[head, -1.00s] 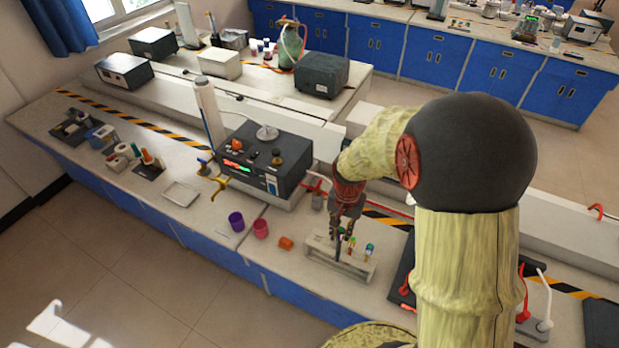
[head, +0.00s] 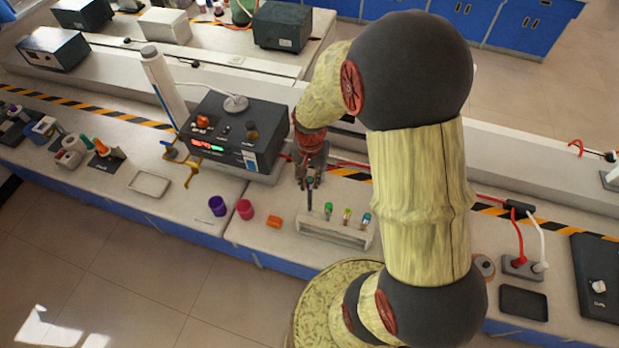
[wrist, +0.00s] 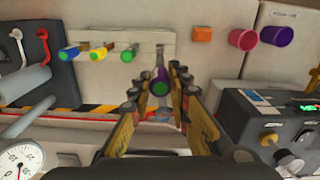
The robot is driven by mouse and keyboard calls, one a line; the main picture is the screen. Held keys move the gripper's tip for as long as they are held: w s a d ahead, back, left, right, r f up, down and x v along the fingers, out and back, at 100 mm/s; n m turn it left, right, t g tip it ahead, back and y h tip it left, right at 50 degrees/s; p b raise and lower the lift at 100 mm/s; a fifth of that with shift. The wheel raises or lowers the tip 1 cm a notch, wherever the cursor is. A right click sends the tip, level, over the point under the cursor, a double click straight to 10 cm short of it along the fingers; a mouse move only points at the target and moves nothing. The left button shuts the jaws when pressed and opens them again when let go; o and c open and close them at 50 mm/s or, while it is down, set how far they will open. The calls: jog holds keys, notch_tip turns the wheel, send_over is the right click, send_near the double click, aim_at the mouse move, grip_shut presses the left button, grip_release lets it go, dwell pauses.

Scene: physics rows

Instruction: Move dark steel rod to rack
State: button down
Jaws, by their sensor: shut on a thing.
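My gripper (head: 309,184) is shut on the dark steel rod (head: 309,200), which hangs roughly upright below the fingers. In the wrist view the rod (wrist: 160,84) shows end-on between the two fingers, with a purple band around it. The pale rack (head: 335,234) stands on the bench, just below and to the right of the rod in the head view. The rod's lower end shows by the rack's left end; I cannot tell whether it touches. The rack (wrist: 150,40) also shows above the rod in the wrist view.
Three capped tubes stand in the rack, including a green-capped one (head: 328,209). An orange block (head: 274,221), a pink cup (head: 245,209) and a purple cup (head: 217,206) are left of it. A black instrument box (head: 235,135) stands behind.

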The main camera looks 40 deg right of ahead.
jog(key=shift+f, duration=0.2)
dwell(0.5)
jog(key=shift+f+b, duration=1)
jog(key=shift+f, duration=0.45)
jog(key=shift+f+b, duration=1)
jog(key=shift+f, duration=0.6)
jog(key=shift+f+b, duration=1)
jog(key=shift+f, duration=0.5)
jog(key=shift+f+b, duration=0.9)
jog(key=shift+f, duration=0.35)
jog(key=c, duration=1.7)
grip_release()
